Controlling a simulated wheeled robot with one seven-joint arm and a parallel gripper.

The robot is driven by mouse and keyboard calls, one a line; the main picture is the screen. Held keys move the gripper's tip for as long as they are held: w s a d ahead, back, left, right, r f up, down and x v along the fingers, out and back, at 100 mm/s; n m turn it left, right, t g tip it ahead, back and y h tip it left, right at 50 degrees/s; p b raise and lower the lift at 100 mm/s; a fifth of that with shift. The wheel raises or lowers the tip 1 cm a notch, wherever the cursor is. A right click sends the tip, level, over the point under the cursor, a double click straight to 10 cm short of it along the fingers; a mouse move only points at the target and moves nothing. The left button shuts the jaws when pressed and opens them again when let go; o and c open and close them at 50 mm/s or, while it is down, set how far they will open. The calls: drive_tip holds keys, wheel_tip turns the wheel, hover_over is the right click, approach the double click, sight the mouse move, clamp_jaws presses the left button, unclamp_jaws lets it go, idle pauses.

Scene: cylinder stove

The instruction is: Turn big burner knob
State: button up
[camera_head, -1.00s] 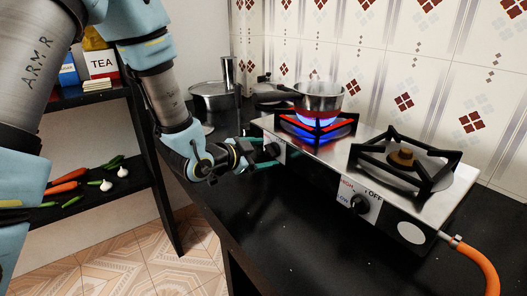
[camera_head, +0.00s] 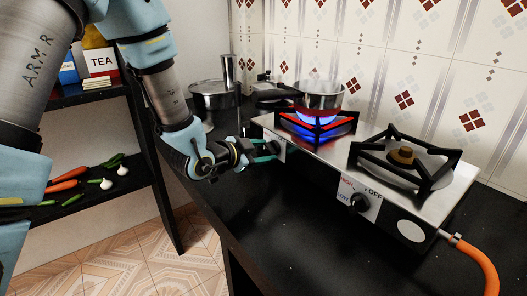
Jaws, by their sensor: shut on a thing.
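The two-burner stove (camera_head: 300,160) stands on the black counter, its front face toward the lower left. My gripper (camera_head: 274,150) is at the left part of that front face, with its teal fingers shut around the left knob, which is mostly hidden by the fingers. The left burner (camera_head: 316,122) has a blue flame under a steel pan (camera_head: 320,96). The right knob (camera_head: 359,202), black beside HIGH, LOW and OFF marks, is free of the gripper. The right burner (camera_head: 401,156) shows no flame.
A steel pot (camera_head: 213,97) stands behind my wrist on the counter (camera_head: 310,240). An orange hose (camera_head: 478,262) leaves the stove's right end. A shelf (camera_head: 95,195) with vegetables is at left. The counter in front of the stove is clear.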

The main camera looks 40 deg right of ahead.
drive_tip(key=shift+n, duration=0.3)
clamp_jaws()
drive_tip(key=shift+w+r+n+g+p, duration=0.15)
drive_tip(key=shift+n+g+p, duration=0.5)
drive_tip(key=shift+p, duration=0.3)
drive_tip(key=n+g+p, duration=0.1)
drive_tip(key=n+p, duration=0.1)
drive_tip(key=p, duration=0.1)
drive_tip(key=shift+r+n+g, duration=0.1)
drive_tip(key=shift+n+g, duration=0.15)
drive_tip(key=shift+g, duration=0.1)
drive_tip(key=n+g+p, duration=0.1)
drive_tip(key=p, duration=0.1)
drive_tip(key=shift+w+n+y+p, duration=0.1)
drive_tip(key=shift+n+y+p, duration=0.2)
drive_tip(key=shift+n+p, duration=0.1)
drive_tip(key=shift+f+n+g+p, duration=0.2)
drive_tip(key=shift+n+g+p, duration=0.5)
drive_tip(key=shift+n+p, duration=0.25)
drive_tip(key=o, duration=1.3)
unclamp_jaws()
